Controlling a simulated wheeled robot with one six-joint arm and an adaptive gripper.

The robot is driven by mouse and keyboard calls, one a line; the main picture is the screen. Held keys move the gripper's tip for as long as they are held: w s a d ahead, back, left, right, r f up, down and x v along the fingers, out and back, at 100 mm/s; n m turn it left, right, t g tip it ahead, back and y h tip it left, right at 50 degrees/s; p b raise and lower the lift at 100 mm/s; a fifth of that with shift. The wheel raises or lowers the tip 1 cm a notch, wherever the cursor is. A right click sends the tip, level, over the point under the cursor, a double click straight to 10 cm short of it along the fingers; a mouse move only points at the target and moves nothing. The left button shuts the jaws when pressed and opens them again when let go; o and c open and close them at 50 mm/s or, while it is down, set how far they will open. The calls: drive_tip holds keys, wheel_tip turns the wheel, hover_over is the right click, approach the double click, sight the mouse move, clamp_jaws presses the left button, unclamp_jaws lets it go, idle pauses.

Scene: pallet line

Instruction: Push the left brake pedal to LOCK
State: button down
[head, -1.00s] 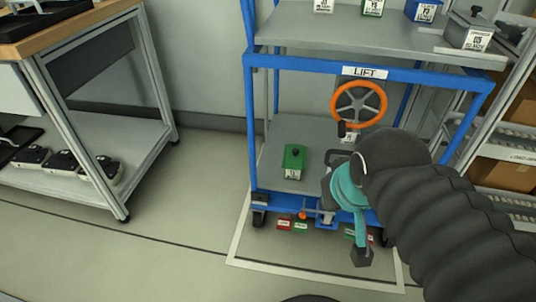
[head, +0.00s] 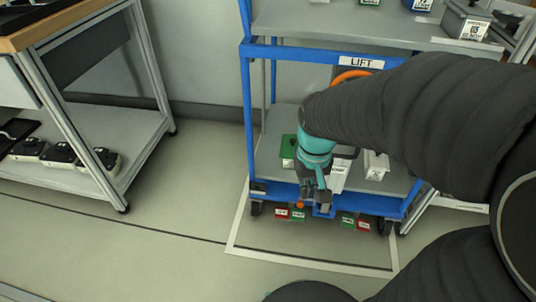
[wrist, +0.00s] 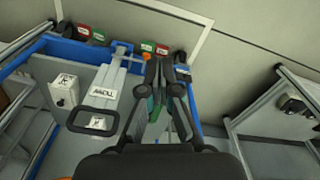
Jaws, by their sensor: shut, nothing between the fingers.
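The left brake pedal, a small red plate (head: 281,214) beside a green plate (head: 298,214), sits low under the blue cart's front left end. In the wrist view the picture is turned round, and its red plate (wrist: 162,50) and green plate (wrist: 147,48) lie just beyond the fingertips. The writing on them is too small to read. My gripper (head: 322,203) is shut and empty, pointing down at the cart's front edge, above and to the right of that pedal. It also shows in the wrist view (wrist: 163,62). I see no clear contact.
A second green and red pair (head: 355,224) sits under the cart's right side. An orange knob (head: 299,205) is close to the left pair. A green box (head: 289,150) stands on the lower deck. The floor left of the cart is clear, up to a workbench (head: 150,100).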

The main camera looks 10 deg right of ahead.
drive_tip(key=w+f+g, duration=0.2)
drive_tip(key=w+f, duration=0.6)
drive_tip(key=f, duration=0.2)
drive_tip(key=m+t+p, duration=0.1)
drive_tip(key=m, duration=0.3)
hover_over(278, 212)
wheel_tip(278, 212, down, 18)
drive_tip(key=f, duration=0.1)
drive_tip(key=shift+w+r, duration=0.15)
drive_tip(key=shift+r, duration=0.1)
drive_tip(key=shift+f, duration=0.1)
wheel_tip(278, 212, down, 14)
drive_tip(key=shift+r, duration=0.1)
